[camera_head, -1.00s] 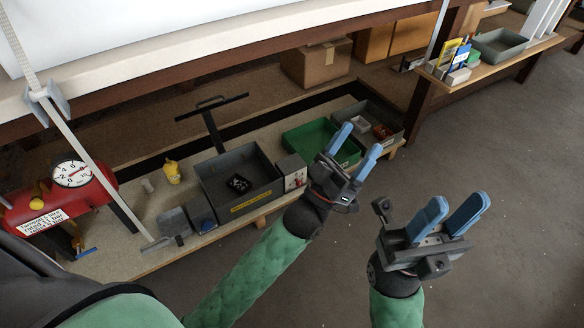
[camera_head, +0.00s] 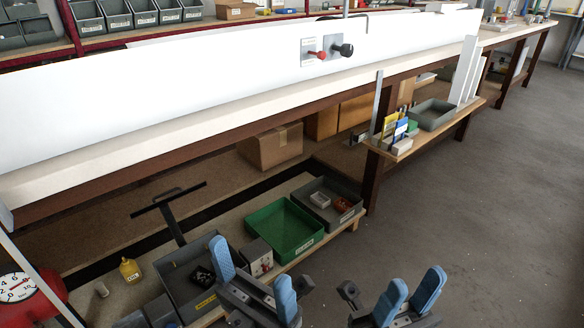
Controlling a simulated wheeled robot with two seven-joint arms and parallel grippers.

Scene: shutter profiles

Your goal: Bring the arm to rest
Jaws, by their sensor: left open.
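My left gripper (camera_head: 252,281) is at the bottom middle of the head view, its two blue fingers apart with nothing between them. It shows in front of the grey bin and low shelf. My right gripper (camera_head: 409,296) is at the bottom, to the right of the left one, over the grey floor. Its blue fingers are also apart, with a gap and nothing between them. Most of both arms is below the picture's edge.
A long white-topped workbench (camera_head: 130,156) crosses the view. The low shelf below holds a green bin (camera_head: 284,231), a grey bin (camera_head: 172,275) and a yellow bottle (camera_head: 130,270). A side shelf (camera_head: 424,140) juts out at right. The floor (camera_head: 480,200) on the right is clear.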

